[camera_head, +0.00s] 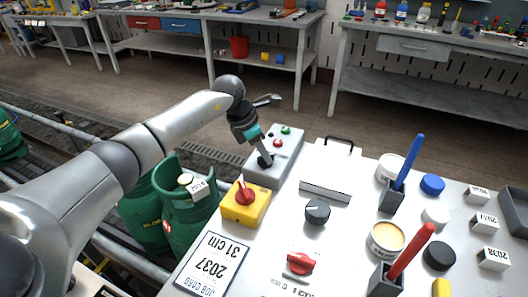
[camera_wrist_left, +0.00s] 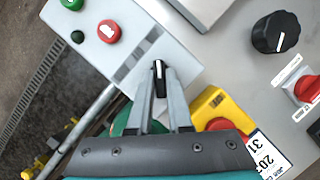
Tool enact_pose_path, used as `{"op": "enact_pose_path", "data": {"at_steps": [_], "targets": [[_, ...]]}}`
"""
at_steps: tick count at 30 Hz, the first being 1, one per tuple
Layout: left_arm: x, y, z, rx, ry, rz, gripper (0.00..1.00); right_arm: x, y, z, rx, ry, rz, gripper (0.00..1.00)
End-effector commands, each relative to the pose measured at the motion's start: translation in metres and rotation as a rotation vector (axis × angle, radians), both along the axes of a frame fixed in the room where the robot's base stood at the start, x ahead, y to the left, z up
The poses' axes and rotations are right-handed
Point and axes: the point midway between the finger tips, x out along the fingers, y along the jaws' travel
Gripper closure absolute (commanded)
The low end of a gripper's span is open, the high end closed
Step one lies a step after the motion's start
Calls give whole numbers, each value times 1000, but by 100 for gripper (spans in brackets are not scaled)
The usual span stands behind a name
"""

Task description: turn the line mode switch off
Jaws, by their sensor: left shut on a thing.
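A grey control box (camera_head: 287,150) stands at the far left edge of the white table. It bears a green button (camera_head: 286,130), a red button (camera_head: 278,143) and, at its near end, a small black switch knob (camera_wrist_left: 159,72) with a pale pointer line. My left gripper (camera_head: 265,160) reaches down to that end of the box. In the left wrist view its two fingers (camera_wrist_left: 160,85) are closed on either side of the black knob. In the head view the gripper mostly hides the knob. My right gripper is not in view.
A black dial (camera_head: 317,211), a second red knob (camera_head: 300,263) and a job card (camera_head: 212,265) are nearby. Green gas cylinders (camera_head: 188,205) stand left, beyond a rail.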

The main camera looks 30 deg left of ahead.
Motion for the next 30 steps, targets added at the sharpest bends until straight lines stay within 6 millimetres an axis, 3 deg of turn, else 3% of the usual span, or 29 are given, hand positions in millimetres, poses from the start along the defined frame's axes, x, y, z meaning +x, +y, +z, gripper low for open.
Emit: {"op": "enact_pose_path", "data": {"at_steps": [5, 13, 30], "targets": [[-1, 0, 3, 1, 1, 88, 100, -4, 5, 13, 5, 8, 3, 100], [-1, -2, 4, 2, 0, 306, 100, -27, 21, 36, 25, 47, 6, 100], [-1, -3, 2, 1, -2, 688, 100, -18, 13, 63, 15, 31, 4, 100]]}}
